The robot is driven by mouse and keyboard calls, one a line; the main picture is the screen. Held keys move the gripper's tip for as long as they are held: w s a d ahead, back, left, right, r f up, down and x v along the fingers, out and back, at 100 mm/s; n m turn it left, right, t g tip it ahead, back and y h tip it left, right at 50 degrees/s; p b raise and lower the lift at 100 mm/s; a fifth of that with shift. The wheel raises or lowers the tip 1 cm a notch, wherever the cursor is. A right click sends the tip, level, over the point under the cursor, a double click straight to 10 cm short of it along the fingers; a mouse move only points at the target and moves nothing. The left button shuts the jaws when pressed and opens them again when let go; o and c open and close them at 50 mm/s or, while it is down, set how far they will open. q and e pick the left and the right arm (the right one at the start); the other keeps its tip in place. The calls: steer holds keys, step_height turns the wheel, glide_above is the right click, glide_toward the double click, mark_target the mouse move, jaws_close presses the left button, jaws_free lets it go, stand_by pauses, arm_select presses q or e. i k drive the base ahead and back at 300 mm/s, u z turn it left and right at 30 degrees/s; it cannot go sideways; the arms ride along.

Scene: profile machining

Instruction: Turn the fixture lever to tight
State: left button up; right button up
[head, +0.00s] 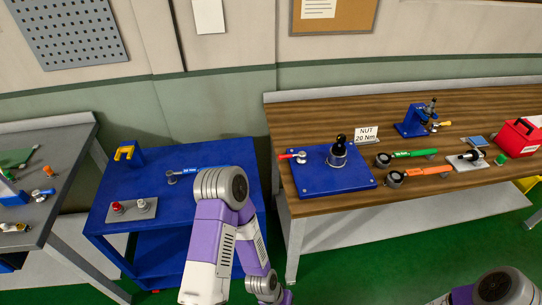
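A blue fixture plate (315,184) lies on the left end of the wooden workbench. A short lever with a red handle (288,156) sits at its back left corner, the handle pointing left. It looks like the fixture lever, but any tight marking is too small to read. A round metal part with a black knob on top (339,153) stands upright near the plate's middle. My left arm is folded in the lower middle and my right arm shows at the bottom right corner. Neither gripper's fingers can be seen, and nothing of mine touches the plate.
A "NUT 20 Nm" sign (366,133), green wrench (408,154), orange wrench (420,172), blue press (412,122) and red toolbox (516,139) stand on the wooden bench. A blue cart (160,240) stands left, partly behind my arm. Green floor shows before the wooden bench.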

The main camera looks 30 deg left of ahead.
mark_target(301, 158)
steer(key=u, duration=0.7)
steer(key=i, duration=0.5)
steer(key=z, duration=1.35)
steer(key=k, duration=0.9)
steer(key=u, duration=1.65)
steer(key=i, duration=0.5)
steer(key=u, duration=0.05)
